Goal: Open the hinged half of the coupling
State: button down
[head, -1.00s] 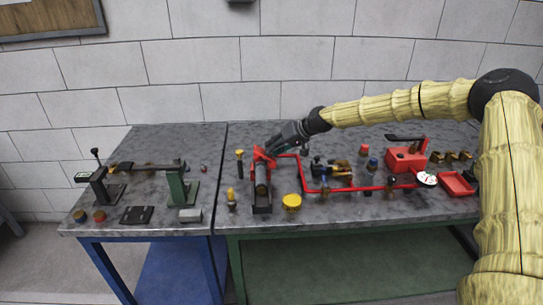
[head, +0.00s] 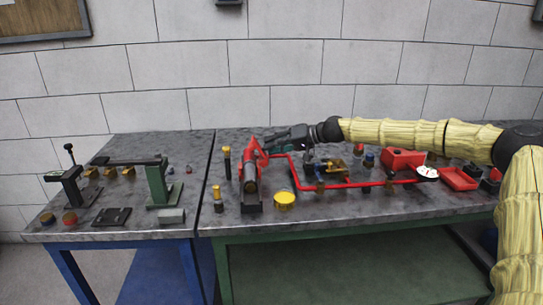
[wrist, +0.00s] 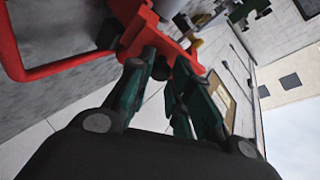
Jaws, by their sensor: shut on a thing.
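The red coupling (head: 248,172) stands on the bench at the left end of the red pipe, with a dark cylinder lying in its lower part. Its red hinged half (head: 250,149) is raised at the back, tilted up. My gripper (head: 264,151) reaches in from the right, almost level, and is shut on this red half. In the wrist view the teal fingers of my gripper (wrist: 165,72) close around a red part of the hinged half (wrist: 185,50). The exact contact is partly hidden by the fingers.
The red pipe (head: 335,188) runs right along the bench, close below my arm. A yellow cap (head: 284,200) and brass-topped posts (head: 217,196) stand near the coupling. A green stand (head: 158,185) is on the left bench.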

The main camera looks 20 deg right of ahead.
jog(key=shift+s+d+f+t+y+b, duration=0.1)
jog(key=shift+d+f+t+y+b, duration=0.4)
jog(key=shift+b, duration=1.9)
jog(key=shift+d+m+y+b, duration=0.2)
jog(key=shift+m+y+b, duration=0.1)
jog(key=shift+b, duration=0.55)
jog(key=shift+r, duration=0.1)
jog(key=c, duration=1.3)
grip_release()
jog(key=shift+s, duration=0.1)
jog(key=v, duration=1.2)
